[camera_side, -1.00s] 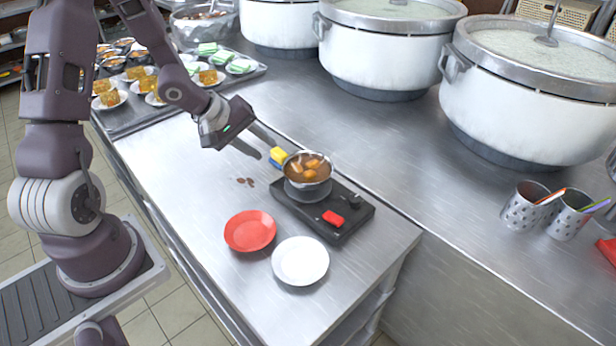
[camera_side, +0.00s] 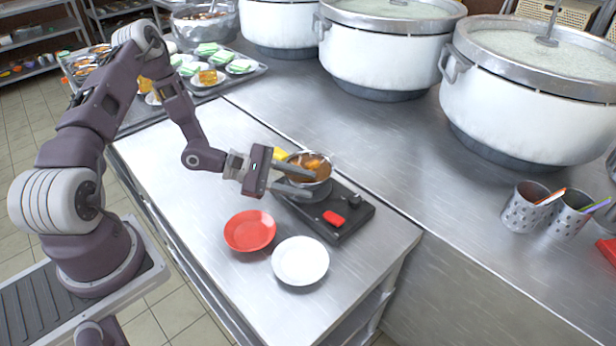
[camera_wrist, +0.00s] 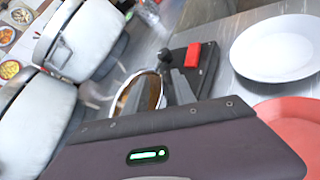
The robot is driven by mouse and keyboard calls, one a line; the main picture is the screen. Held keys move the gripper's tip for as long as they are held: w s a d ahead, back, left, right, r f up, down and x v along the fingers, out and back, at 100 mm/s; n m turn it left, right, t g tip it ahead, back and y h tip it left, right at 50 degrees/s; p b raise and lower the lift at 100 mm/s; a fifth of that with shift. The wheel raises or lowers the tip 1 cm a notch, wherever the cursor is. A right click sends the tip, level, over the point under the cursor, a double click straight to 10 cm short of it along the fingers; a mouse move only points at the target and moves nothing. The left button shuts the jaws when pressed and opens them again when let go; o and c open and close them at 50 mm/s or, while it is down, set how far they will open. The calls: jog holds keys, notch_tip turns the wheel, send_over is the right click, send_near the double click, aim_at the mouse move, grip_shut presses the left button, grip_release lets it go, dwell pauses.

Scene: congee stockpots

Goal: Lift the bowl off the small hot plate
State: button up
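The metal bowl (camera_side: 326,172) holds brown liquid with orange pieces and sits on the round burner of the black small hot plate (camera_side: 345,225). The hot plate has a red switch and a black knob. My gripper (camera_side: 313,184) is at the bowl's near left side, its two fingers apart, the upper one crossing the rim. Whether either finger touches the bowl cannot be told. In the wrist view the bowl (camera_wrist: 138,92) shows just beyond my gripper's dark housing, partly hidden by it, with the hot plate's red switch (camera_wrist: 193,56) near.
A red plate (camera_side: 250,230) and a white plate (camera_side: 300,261) lie on the steel counter in front. A yellow sponge (camera_side: 280,153) is behind my gripper. Large white stockpots (camera_side: 385,55) stand at the back. Metal cups (camera_side: 522,208) with utensils are at right.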

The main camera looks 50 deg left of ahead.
grip_shut()
dwell(1.4)
